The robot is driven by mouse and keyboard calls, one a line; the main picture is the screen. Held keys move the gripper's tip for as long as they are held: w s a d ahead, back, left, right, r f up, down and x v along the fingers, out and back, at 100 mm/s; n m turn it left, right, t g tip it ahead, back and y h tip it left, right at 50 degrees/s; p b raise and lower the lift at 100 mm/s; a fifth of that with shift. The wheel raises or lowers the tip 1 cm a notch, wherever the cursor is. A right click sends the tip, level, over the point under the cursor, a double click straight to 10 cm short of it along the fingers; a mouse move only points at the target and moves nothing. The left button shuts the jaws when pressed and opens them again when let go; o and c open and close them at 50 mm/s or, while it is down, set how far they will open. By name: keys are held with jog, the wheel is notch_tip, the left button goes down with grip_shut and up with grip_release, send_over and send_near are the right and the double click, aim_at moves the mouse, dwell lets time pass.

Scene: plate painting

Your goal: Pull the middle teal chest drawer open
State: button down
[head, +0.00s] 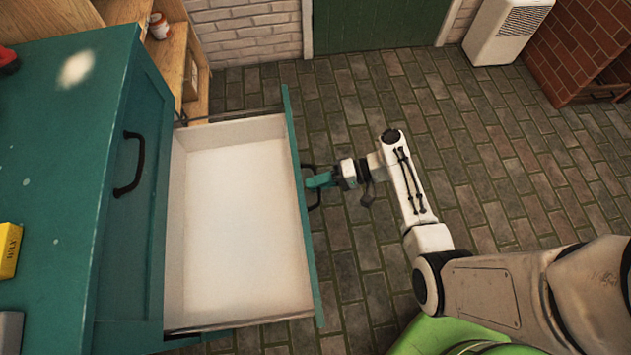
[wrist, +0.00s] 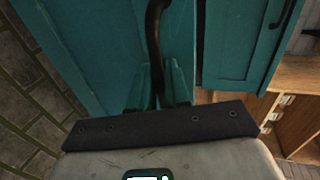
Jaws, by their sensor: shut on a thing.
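The teal chest (head: 60,130) stands at the left in the head view. A drawer below its closed top drawer (head: 125,200) is pulled far out, and its white inside (head: 240,220) is empty. Its teal front (head: 302,225) faces right. Whether more drawers lie below is hidden. My gripper (head: 318,181), with teal fingers, is at the dark handle (head: 313,203) on that front and is shut on it. In the wrist view the curved dark handle (wrist: 154,40) runs down between the fingertips (wrist: 162,82).
A yellow box (head: 10,250) lies on the chest top. Wooden shelves (head: 172,50) with small jars stand behind the chest. A white appliance (head: 508,30) and a brick structure (head: 580,60) are at the back right. The brick floor right of the drawer is clear around my arm.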

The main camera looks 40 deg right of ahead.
jog(key=shift+f, duration=0.15)
jog(key=c, duration=1.3)
grip_release()
jog(key=shift+c, duration=0.2)
jog(key=v, duration=1)
jog(key=shift+s+d, duration=0.15)
jog(key=shift+d, duration=0.2)
